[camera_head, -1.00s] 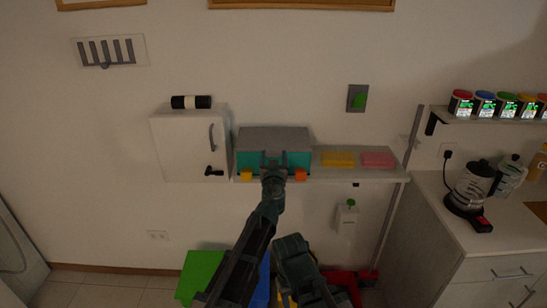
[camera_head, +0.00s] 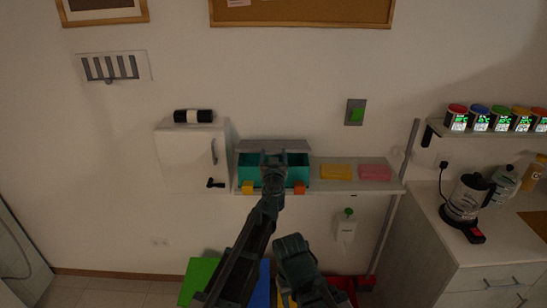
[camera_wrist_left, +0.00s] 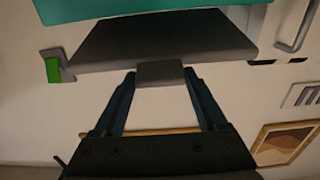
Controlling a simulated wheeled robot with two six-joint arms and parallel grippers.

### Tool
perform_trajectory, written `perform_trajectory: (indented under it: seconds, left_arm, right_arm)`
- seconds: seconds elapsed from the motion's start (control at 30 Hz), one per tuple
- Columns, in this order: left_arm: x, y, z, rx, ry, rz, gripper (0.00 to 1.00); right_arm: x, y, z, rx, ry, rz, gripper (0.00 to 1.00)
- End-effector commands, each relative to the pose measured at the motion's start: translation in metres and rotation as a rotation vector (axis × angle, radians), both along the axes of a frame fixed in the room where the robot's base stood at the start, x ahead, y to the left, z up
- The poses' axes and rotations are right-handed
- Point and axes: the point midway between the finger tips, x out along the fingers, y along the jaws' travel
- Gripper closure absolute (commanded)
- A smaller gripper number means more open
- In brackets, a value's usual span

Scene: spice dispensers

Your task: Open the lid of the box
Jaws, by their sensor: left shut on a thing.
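The teal box (camera_head: 246,173) stands on the wall shelf in the head view, with its grey lid (camera_head: 290,146) showing as a narrow strip along its back. The lid is raised and part of the dark teal inside shows; the exact tilt is hard to tell. The lid (camera_wrist_left: 160,40) also shows in the left wrist view, with the teal box (camera_wrist_left: 130,8) at the top edge. My left gripper (camera_head: 273,158) reaches over the box front. In the left wrist view its fingers (camera_wrist_left: 160,76) are shut on the lid's grey tab.
A yellow-orange block (camera_head: 249,187) and an orange block (camera_head: 299,188) sit at the box's front. Yellow (camera_head: 336,172) and pink (camera_head: 374,173) sponges lie to its right. A white cabinet (camera_head: 184,155) stands close on its left. A kettle (camera_head: 467,197) is on the right counter.

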Motion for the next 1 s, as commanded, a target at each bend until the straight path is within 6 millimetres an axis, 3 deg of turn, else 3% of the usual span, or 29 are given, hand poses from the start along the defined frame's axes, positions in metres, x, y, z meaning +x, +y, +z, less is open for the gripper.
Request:
perform_trajectory:
  seconds: [0.03, 0.4, 0.67, 1.0]
  left_arm:
    - [0.006, 0.000, 0.022, 0.002, -0.001, 0.000, 1.00]
    - [0.048, 0.000, 0.083, 0.002, -0.001, 0.000, 1.00]
    - [0.073, 0.000, 0.103, 0.002, 0.004, 0.001, 1.00]
    - [0.104, 0.002, 0.128, -0.003, 0.134, 0.009, 1.00]
  right_arm:
    - [0.000, 0.000, 0.022, 0.000, 0.000, 0.000, 0.50]
    - [0.000, 0.000, 0.083, 0.000, 0.000, 0.002, 0.50]
    - [0.000, 0.000, 0.104, 0.001, 0.000, 0.000, 0.50]
    - [0.000, 0.000, 0.157, 0.002, 0.000, -0.010, 0.50]
